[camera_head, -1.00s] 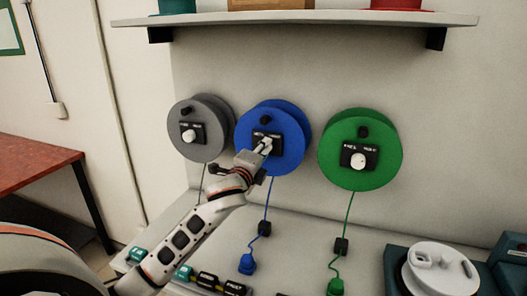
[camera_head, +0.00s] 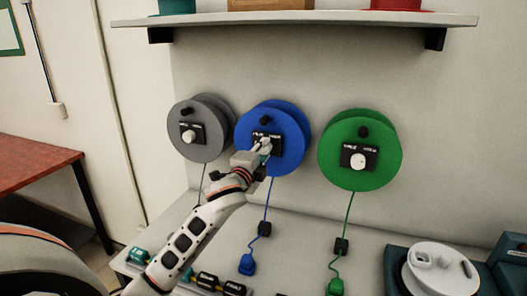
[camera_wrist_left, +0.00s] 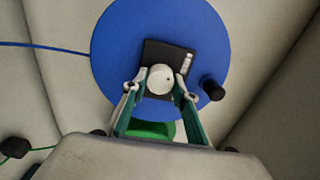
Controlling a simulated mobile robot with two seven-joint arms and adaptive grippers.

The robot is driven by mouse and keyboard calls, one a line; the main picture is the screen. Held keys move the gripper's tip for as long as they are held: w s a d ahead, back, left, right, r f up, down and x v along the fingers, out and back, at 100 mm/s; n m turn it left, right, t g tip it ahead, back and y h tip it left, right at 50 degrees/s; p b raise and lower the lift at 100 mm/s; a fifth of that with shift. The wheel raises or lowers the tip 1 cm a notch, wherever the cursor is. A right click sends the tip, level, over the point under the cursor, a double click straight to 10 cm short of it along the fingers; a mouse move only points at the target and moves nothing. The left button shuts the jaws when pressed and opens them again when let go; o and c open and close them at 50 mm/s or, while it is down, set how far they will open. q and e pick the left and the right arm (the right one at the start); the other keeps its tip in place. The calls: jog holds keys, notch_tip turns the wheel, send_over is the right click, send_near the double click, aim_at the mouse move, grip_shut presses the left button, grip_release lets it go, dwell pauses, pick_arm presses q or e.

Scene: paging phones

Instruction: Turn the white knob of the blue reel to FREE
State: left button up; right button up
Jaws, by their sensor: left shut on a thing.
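The blue reel (camera_head: 290,118) hangs on the wall between a grey and a green reel. Its white knob (camera_wrist_left: 160,79) sits on a black plate (camera_wrist_left: 178,56) with white lettering too small to read. My left gripper (camera_head: 264,146) is at this plate, and in the left wrist view its fingers (camera_wrist_left: 160,88) are shut on the knob from both sides. The wrist is rolled, so the reel's cable runs off to the left there. The knob's pointing direction cannot be told. My right gripper is not in view.
The grey reel (camera_head: 205,147) and green reel (camera_head: 345,178) flank the blue one closely. A shelf (camera_head: 300,18) runs above. A counter (camera_head: 305,262) below holds small labelled blocks and a white round device (camera_head: 440,270). A red table (camera_head: 40,158) stands at the left.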

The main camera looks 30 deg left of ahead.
pick_arm(q)
jog(key=o, duration=1.1)
jog(key=v, duration=1.2)
jog(key=shift+a, duration=0.1)
